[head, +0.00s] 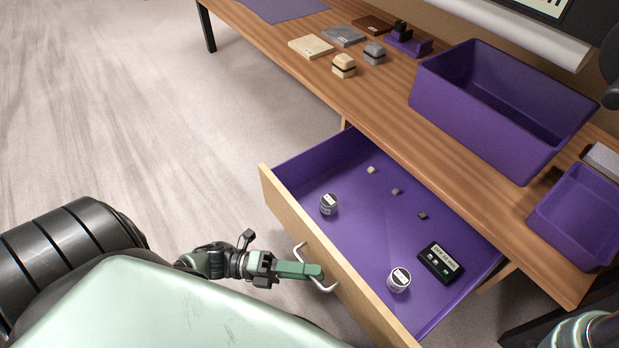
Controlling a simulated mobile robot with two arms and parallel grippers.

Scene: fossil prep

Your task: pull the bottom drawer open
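A drawer with a pale wooden front (338,272) and a purple inside stands pulled out under the wooden table. Whether it is the bottom drawer cannot be told, as no other drawer shows. Its front carries a metal bar handle (325,287). My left gripper (316,271) is at the middle of this handle, its green finger lying over the bar. The upper finger hides what is beneath, so I cannot tell whether it is shut on the handle. My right gripper is out of view; only part of my arm shows at the bottom right.
In the drawer are two jars (328,204) (399,279), a black device (440,262) and several small cubes (396,191). On the table (385,127) stand a large purple bin (465,121), a smaller purple tray (554,231), small blocks and flat slabs. The floor (150,130) to the left is clear.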

